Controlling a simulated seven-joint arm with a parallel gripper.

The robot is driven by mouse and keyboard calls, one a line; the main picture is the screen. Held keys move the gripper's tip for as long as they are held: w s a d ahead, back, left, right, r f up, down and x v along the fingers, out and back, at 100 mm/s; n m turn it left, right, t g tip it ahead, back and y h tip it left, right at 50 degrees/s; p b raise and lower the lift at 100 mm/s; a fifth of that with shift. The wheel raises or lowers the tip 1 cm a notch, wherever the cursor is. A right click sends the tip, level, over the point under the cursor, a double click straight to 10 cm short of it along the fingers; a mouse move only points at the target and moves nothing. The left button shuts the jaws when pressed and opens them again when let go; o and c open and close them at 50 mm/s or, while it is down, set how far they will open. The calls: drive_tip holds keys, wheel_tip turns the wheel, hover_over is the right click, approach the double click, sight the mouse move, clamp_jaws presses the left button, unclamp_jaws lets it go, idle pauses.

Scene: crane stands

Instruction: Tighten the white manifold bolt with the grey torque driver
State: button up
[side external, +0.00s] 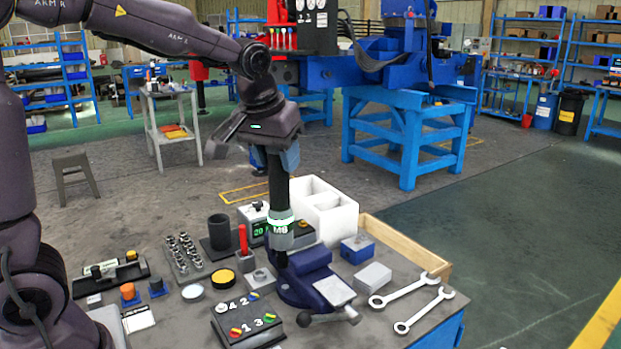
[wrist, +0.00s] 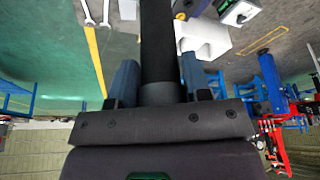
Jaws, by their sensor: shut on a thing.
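My gripper (side external: 276,160) points down over the bench, its blue-grey fingers closed around the torque driver (side external: 278,192). The driver is upright, with a long black body, a glowing pale green ring and a grey lower part with a white marking. Its thin tip reaches down beside the blue vise (side external: 310,282); I cannot tell whether it touches anything. In the wrist view the driver's black body (wrist: 158,45) stands between the two fingers (wrist: 157,85). The white manifold bolt cannot be made out; the driver and vise may hide it.
A white divided box (side external: 325,212) stands behind the driver. A red-handled tool (side external: 243,240), a socket rack (side external: 183,253) and a button box (side external: 247,318) are to the left.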

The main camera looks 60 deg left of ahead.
drive_tip(key=s+a+f+n+y, duration=0.1)
drive_tip(key=s+a+n, duration=0.2)
drive_tip(key=s, duration=0.8)
drive_tip(key=shift+s+a+f+n+g, duration=0.3)
drive_tip(key=shift+s+a+g, duration=0.1)
drive_tip(key=shift+a, duration=0.6)
drive_tip(key=shift+f, duration=4)
idle(0.8)
